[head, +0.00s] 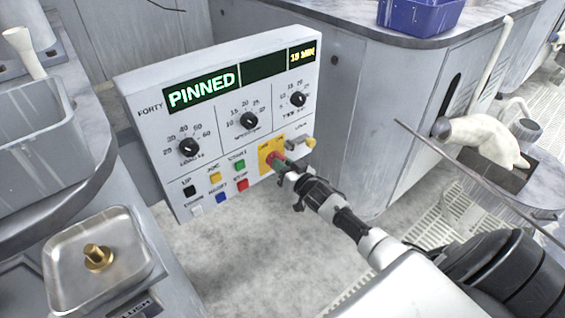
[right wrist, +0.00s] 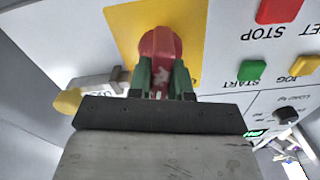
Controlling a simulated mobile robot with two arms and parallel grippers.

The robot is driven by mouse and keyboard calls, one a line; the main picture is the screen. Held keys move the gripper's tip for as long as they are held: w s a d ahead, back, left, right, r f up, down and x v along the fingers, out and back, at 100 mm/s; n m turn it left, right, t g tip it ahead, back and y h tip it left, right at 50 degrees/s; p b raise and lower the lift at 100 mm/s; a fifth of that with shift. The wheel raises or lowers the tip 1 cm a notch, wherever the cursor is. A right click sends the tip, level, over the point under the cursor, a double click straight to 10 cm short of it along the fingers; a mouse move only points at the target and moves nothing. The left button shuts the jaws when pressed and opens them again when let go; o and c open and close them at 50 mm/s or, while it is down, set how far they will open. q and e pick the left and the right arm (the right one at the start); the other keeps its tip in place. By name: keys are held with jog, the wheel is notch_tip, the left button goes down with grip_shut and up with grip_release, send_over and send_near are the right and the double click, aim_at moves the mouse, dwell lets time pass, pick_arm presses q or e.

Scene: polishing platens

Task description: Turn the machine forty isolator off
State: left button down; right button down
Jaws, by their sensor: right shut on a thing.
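The machine forty panel (head: 217,115) is a pale box marked FORTY, with a green PINNED display (head: 202,92). Its isolator is a red rotary handle (right wrist: 158,50) on a yellow plate (right wrist: 120,30), and in the head view the yellow plate (head: 265,160) sits at the panel's lower right. My right gripper (right wrist: 160,82) has its green fingers shut on the red handle, one on each side. In the head view my right gripper (head: 281,164) hides most of the handle. The handle's on or off marking cannot be read. My left gripper is not in view.
A yellow-tipped lock lever (head: 303,143) is close to the right of the isolator. Push buttons, including a red STOP button (head: 242,185), are on its left. A metal tray (head: 70,290) with a brass piece is at lower left. Open floor (head: 230,260) lies below the panel.

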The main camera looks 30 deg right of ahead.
jog(key=n, duration=0.3)
jog(key=shift+a+n, duration=0.1)
jog(key=shift+n, duration=0.8)
jog(key=n, duration=0.4)
jog(key=shift+a, duration=0.1)
jog(key=shift+n, duration=1.2)
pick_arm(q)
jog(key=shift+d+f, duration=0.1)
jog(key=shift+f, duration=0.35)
pick_arm(e)
jog(key=shift+f+n, duration=0.1)
jog(key=shift+n, duration=0.2)
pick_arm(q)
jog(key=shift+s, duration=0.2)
